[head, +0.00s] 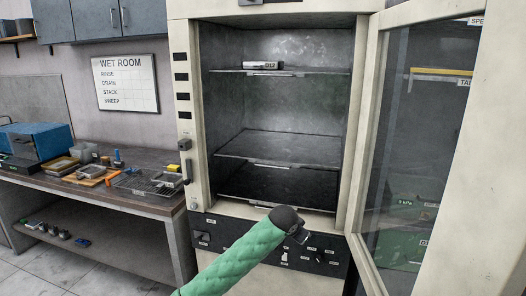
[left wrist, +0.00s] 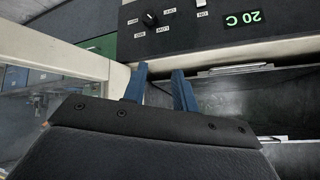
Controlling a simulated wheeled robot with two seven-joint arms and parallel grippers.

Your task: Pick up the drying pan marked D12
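The drying pan (head: 262,65) marked D12 is a small, pale, shallow pan on the top shelf of the open drying cabinet (head: 190,110), left of the shelf's middle. A green-sleeved arm, which I take as my left, reaches up from the bottom of the head view. Its gripper (head: 300,236) is in front of the cabinet's control panel, well below the pan and apart from it. In the left wrist view, the left gripper's blue fingers (left wrist: 160,72) stand apart with nothing between them. The pan is not seen there. My right gripper is not in view.
The glass cabinet door (head: 359,150) stands open on the right. The middle shelf (head: 275,146) and lower shelf (head: 280,187) look empty. A bench (head: 130,198) with trays, a rack and a blue box (head: 38,140) stands at left. The panel display (left wrist: 243,19) reads 20 C, upside down.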

